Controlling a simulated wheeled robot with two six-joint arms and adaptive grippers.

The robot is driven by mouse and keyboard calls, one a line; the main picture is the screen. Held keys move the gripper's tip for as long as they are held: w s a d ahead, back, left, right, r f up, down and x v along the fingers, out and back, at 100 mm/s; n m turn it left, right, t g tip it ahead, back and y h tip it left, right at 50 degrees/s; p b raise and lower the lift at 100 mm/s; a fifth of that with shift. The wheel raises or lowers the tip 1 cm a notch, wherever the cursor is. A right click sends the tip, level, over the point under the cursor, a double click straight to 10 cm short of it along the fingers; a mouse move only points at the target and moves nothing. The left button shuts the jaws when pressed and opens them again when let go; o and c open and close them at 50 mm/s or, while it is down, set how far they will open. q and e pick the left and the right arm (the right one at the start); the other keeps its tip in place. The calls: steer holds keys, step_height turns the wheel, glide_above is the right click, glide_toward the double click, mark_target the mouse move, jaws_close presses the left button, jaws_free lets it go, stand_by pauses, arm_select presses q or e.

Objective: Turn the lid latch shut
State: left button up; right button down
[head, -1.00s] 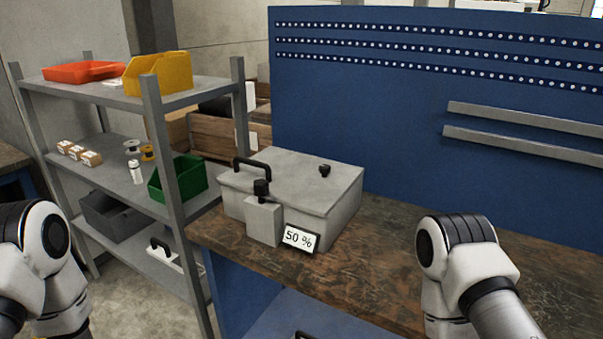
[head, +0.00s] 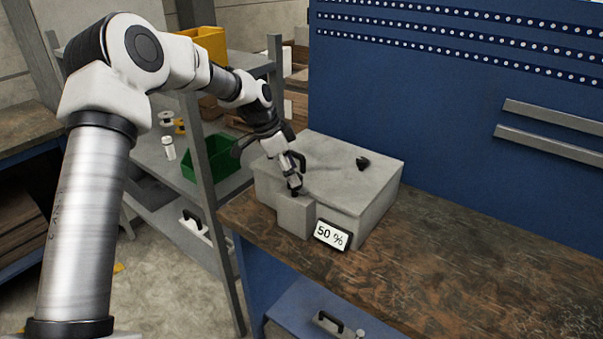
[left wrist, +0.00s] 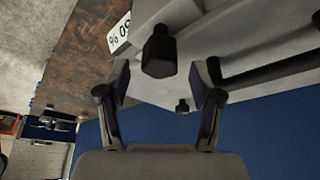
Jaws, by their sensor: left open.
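A grey lidded box (head: 375,213) stands on the bench. A small black knob (head: 362,163) sits on its lid, and a black handle is partly behind my gripper. A grey block (head: 295,218) on the front carries an upright black knob, which shows in the left wrist view (left wrist: 158,52). I cannot tell for certain which knob is the lid latch. My left gripper (head: 293,181) is open above the block, pointing down at its knob. In the left wrist view, the fingers (left wrist: 163,78) are apart and the block knob appears just beyond the fingertips. My right gripper is out of view.
A "50 %" sign (head: 332,235) leans at the box's front. The wooden bench top (head: 450,255) is clear to the right. A blue panel (head: 430,110) stands behind. A shelf with a green bin (head: 208,165) is at the left.

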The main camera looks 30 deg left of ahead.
arm_select(q)
steer(key=shift+x, duration=1.15)
steer(key=shift+s+a, duration=0.1)
steer(key=shift+c, duration=0.6)
steer(key=c, duration=1)
